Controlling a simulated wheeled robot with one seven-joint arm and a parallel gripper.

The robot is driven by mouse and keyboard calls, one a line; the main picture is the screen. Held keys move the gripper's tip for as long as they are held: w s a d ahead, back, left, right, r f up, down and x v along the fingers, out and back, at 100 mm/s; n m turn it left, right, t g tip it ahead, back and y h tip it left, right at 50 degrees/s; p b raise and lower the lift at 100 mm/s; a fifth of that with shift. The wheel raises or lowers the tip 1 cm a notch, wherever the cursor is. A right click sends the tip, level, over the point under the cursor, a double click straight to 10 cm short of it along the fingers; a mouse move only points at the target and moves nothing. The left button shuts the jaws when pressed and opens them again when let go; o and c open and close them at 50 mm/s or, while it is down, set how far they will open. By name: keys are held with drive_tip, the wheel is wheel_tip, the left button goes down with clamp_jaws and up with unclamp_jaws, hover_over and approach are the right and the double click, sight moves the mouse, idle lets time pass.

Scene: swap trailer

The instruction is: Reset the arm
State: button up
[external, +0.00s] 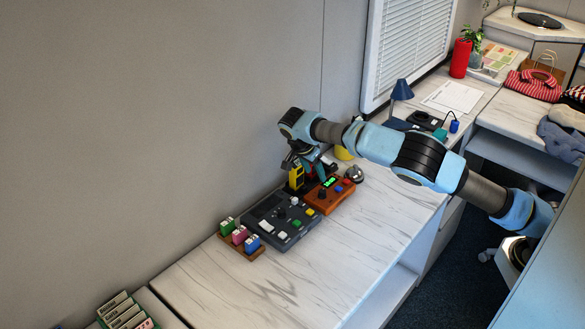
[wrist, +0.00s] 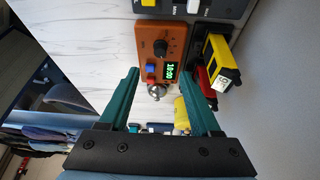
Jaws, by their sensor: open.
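My arm (external: 375,142) reaches from the right across the counter in the external view, its elbow raised and its wrist bent downward. My gripper (external: 308,166) hangs over the back of the counter, close to the orange timer box, and is partly hidden there. In the wrist view my gripper (wrist: 158,82) shows two green fingers spread wide apart with nothing held between them. The orange timer box (wrist: 160,48) with a black knob and green digits lies beyond the fingertips. A silver bell (wrist: 157,91) shows between the fingers.
A dark control panel (external: 282,221) and a rack of coloured blocks (external: 241,238) stand left of the orange box. Yellow and red cartridges (wrist: 217,62) sit close to the right finger. A blue lamp (external: 401,90) stands further back. The counter's front (external: 330,262) is clear.

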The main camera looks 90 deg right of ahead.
drive_tip(key=shift+a, duration=0.1)
drive_tip(key=s+a+n+t+y, duration=0.1)
drive_tip(key=s+a+n, duration=0.6)
drive_tip(key=a, duration=0.5)
drive_tip(key=s+a+n+t, duration=0.2)
drive_tip(key=s+a+n, duration=0.6)
drive_tip(key=a, duration=0.5)
drive_tip(key=s+a+n+t+y, duration=0.1)
drive_tip(key=s+a+n+t, duration=0.1)
drive_tip(key=s+a+n, duration=0.6)
drive_tip(key=a+n, duration=0.3)
drive_tip(key=a, duration=0.1)
drive_tip(key=shift+s+a+n+y, duration=0.2)
drive_tip(key=shift+a+n+y, duration=0.1)
drive_tip(key=shift+r, duration=0.1)
drive_tip(key=shift+c, duration=0.2)
